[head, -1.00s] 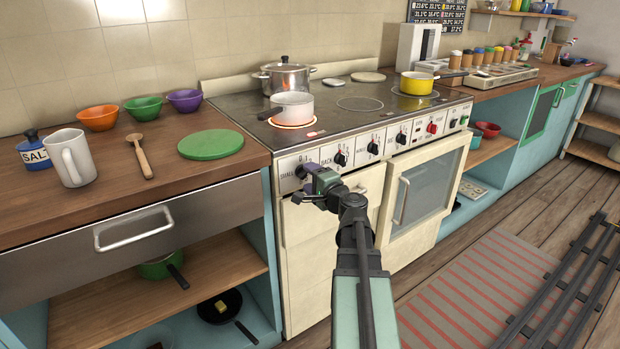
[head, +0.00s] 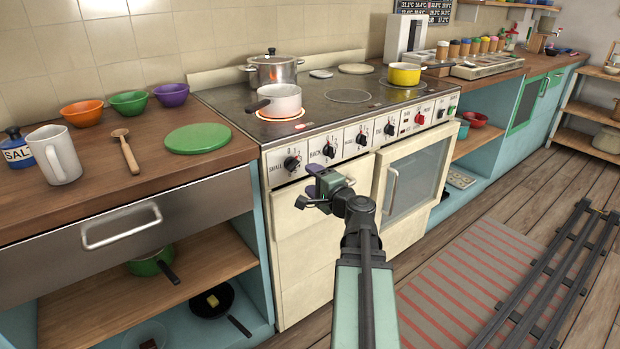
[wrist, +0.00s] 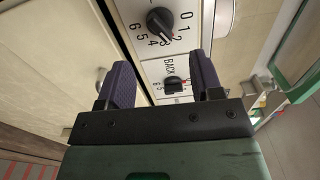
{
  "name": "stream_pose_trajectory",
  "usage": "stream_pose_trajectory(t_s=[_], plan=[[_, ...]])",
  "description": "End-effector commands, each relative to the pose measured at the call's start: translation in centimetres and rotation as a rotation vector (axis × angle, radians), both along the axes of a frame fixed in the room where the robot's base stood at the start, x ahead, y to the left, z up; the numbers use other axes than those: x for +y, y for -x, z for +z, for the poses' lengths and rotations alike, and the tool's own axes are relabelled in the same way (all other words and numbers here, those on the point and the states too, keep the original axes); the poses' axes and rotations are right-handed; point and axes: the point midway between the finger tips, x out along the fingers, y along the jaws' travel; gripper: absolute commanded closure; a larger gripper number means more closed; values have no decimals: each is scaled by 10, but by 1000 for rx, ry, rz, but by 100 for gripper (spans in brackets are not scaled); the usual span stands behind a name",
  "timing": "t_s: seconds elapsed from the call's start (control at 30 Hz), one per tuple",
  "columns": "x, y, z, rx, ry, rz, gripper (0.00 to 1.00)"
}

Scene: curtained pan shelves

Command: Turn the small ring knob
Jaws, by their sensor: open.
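The small ring knob (head: 291,163) is the leftmost black knob on the cooker's front panel, with "SMALL" lettering beside it. In the wrist view a black knob (wrist: 160,20) with digits around it shows at the top, beyond my fingers; its red-tipped pointer lies near the 2. My gripper (head: 310,193) is open and empty, below and right of the small ring knob, apart from it. In the wrist view the BACK knob (wrist: 175,84) shows between the two purple fingers; the gripper (wrist: 165,66) does not visibly hold it.
A pink pot (head: 276,100) stands on a glowing ring on the hob (head: 330,112). A steel pot (head: 273,68) and a yellow pot (head: 404,74) stand behind and to the right. Oven door handles (head: 392,190) stick out below the panel. Floor room lies right.

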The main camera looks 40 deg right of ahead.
Motion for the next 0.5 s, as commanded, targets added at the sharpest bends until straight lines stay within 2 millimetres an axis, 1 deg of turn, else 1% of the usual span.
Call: stream_pose_trajectory(t_s=[0.17,0.27,0.37,0.4,0.43,0.47,0.5], plan=[[1,-2,0,3,3,3,39],[-2,-2,-13,83,74,-9,39],[-21,4,-39,275,258,-96,39],[-35,10,-49,370,365,-154,39],[-47,16,-54,442,457,-200,39],[-59,22,-57,510,558,-251,39],[-74,30,-57,590,698,-316,39]])
